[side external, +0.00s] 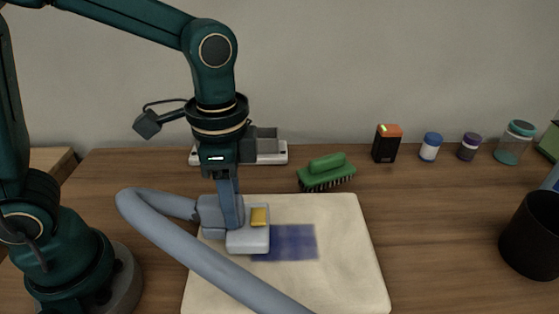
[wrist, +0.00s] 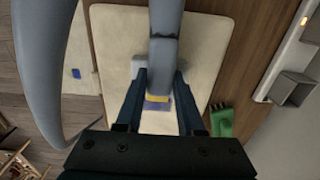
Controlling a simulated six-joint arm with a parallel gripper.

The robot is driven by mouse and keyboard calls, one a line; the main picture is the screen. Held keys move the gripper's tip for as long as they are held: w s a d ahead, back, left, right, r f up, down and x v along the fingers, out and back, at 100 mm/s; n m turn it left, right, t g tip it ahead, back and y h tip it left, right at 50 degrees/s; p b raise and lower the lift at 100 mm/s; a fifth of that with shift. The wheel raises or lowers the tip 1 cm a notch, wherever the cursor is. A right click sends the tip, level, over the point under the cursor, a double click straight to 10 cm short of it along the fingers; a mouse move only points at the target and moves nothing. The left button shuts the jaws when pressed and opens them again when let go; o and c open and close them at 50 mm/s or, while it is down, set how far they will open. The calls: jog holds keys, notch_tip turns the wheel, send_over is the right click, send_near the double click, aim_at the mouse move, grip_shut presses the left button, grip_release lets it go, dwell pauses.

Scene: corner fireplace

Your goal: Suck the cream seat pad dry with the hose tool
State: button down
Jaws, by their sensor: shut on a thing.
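The cream seat pad (side external: 345,275) lies flat on the wooden table, with a dark blue damp-looking patch (side external: 296,243) near its middle. The hose tool (side external: 247,239) has a pale grey head with a yellow part and a thick grey-blue hose. My gripper (side external: 229,212) is shut on the hose tool from above. The head is over the pad at the left part of the blue patch; I cannot tell if it presses on the cloth. In the wrist view the pad (wrist: 202,45) spreads under the fingers (wrist: 160,92), and the hose crosses in front of it.
A green brush (side external: 326,173) stands just behind the pad. A white dock (side external: 270,153), an orange-and-black box (side external: 386,143), small jars (side external: 430,147) and a teal-lidded jar (side external: 514,143) line the back. A black cup (side external: 533,236) stands at right.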

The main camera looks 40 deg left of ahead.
aim_at(263, 215)
jog(key=shift+f, duration=1.65)
jog(key=shift+w+d, duration=1.45)
jog(key=shift+w, duration=0.1)
jog(key=shift+w+d, duration=2.4)
jog(key=shift+d, duration=0.05)
jog(key=shift+s+a, duration=0.1)
jog(key=shift+s+a, duration=3.1)
jog(key=shift+s+a, duration=0.1)
jog(key=shift+s+a, duration=0.45)
